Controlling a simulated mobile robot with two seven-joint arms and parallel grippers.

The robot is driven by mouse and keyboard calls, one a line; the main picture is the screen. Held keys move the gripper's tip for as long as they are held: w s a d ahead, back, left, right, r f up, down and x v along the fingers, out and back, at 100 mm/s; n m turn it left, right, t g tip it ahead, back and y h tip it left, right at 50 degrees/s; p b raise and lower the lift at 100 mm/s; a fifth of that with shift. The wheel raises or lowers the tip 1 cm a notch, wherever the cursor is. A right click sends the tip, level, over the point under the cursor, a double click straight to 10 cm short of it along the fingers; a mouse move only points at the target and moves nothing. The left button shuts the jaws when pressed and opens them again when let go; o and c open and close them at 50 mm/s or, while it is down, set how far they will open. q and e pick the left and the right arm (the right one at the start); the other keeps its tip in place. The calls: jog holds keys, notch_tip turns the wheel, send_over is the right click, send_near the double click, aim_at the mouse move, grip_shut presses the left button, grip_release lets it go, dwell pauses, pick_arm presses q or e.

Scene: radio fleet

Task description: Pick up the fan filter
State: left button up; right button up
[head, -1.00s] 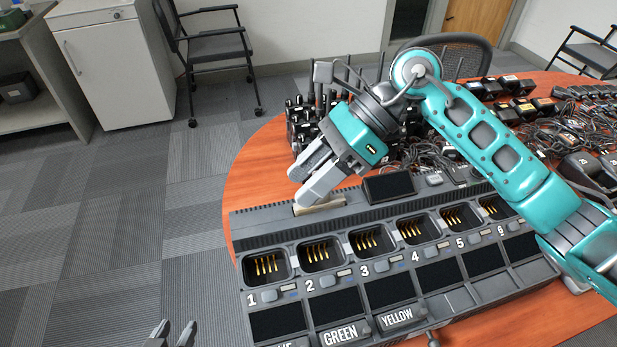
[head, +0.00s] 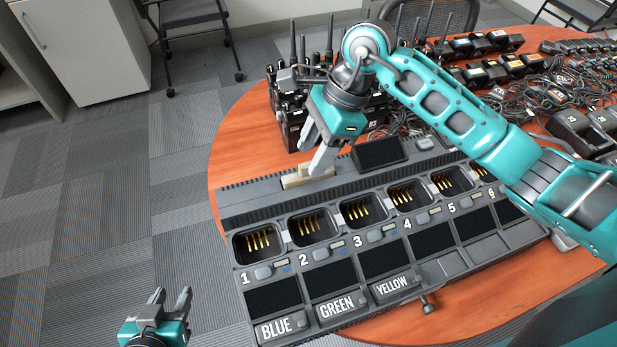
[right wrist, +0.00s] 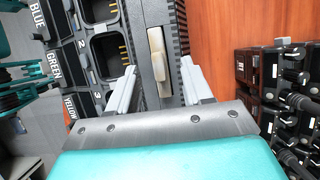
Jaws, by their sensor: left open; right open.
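The fan filter looks to be the beige block (head: 293,181) on the back edge of the grey charging station (head: 224,205). In the right wrist view the beige block (right wrist: 157,60) lies lengthwise between my fingers, with a notch in one side. My right gripper (head: 318,164) is open and points down at the block, its fingers hiding part of it in the head view. The right wrist view shows the fingers (right wrist: 159,74) spread apart on both sides of the station's back strip; contact cannot be told. My left gripper (head: 170,297) is open and empty over the carpet.
Radios with antennas (head: 290,112) stand close behind the station; in the right wrist view dark radios (right wrist: 260,80) are at the right. Cables (head: 560,90) and chargers crowd the table's far right. The table (head: 228,160) is bare left of the station.

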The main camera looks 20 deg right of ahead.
aim_at(309, 164)
jog(key=x, duration=0.3)
jog(key=shift+a+f, duration=0.1)
jog(key=shift+f, duration=0.15)
grip_shut()
